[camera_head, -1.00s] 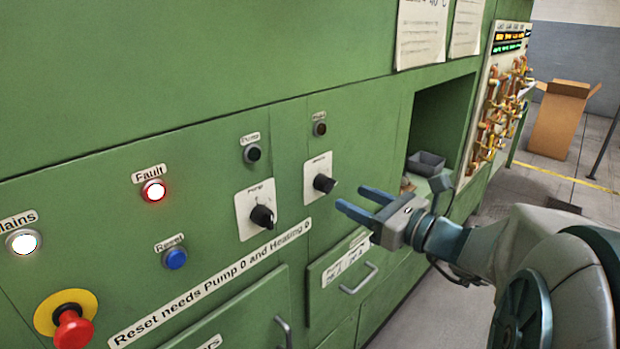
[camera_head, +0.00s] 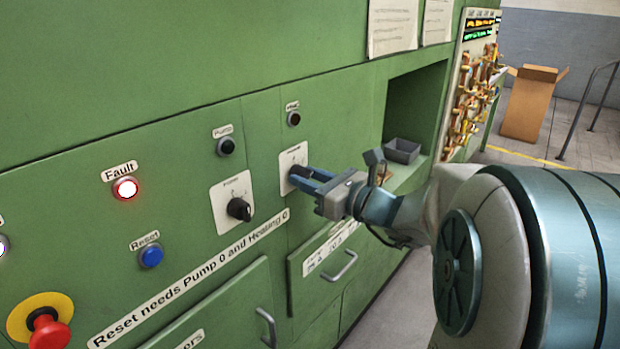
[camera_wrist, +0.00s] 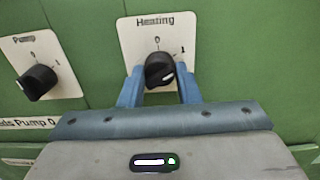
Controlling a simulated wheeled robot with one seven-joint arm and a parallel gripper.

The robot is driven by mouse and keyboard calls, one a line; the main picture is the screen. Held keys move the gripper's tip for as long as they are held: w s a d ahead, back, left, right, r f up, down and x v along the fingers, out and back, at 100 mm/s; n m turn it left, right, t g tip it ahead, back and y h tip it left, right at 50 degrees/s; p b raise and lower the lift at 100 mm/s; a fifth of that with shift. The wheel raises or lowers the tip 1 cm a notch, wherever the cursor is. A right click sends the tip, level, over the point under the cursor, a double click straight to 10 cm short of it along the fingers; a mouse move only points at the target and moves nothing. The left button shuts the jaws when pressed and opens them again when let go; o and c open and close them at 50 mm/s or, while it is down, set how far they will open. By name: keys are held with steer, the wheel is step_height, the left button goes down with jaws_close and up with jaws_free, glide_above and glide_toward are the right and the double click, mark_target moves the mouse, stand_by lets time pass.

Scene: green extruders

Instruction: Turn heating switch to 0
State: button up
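The heating switch is a black knob (camera_wrist: 158,70) on a white plate (camera_wrist: 128,38) marked Heating, with 0 at the top and 1 to the upper right. A small white mark shows at its lower right; I cannot tell its exact setting. My gripper (camera_wrist: 160,76) has its two blue fingers on either side of the knob, with the knob between the tips. The fingers look apart from its sides, but contact is hard to judge. In the head view my gripper (camera_head: 306,176) reaches the heating plate (camera_head: 288,158), and its fingers mostly hide the knob.
The pump knob (camera_head: 239,208) sits to the left on its own plate. The fault lamp (camera_head: 125,188) glows red above the blue reset button (camera_head: 151,255). A red emergency button (camera_head: 50,334) is at lower left. A drawer handle (camera_head: 341,267) sticks out below my gripper.

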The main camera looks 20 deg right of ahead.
steer(key=shift+f+b, duration=0.1)
steer(key=shift+b, duration=0.3)
steer(key=n+b, duration=1.1)
steer(key=b, duration=0.6)
steer(key=shift+d+n+b, duration=0.1)
steer(key=shift+n+b, duration=0.2)
steer(key=shift+n, duration=0.1)
steer(key=o, duration=1)
steer(key=shift+c, duration=0.2)
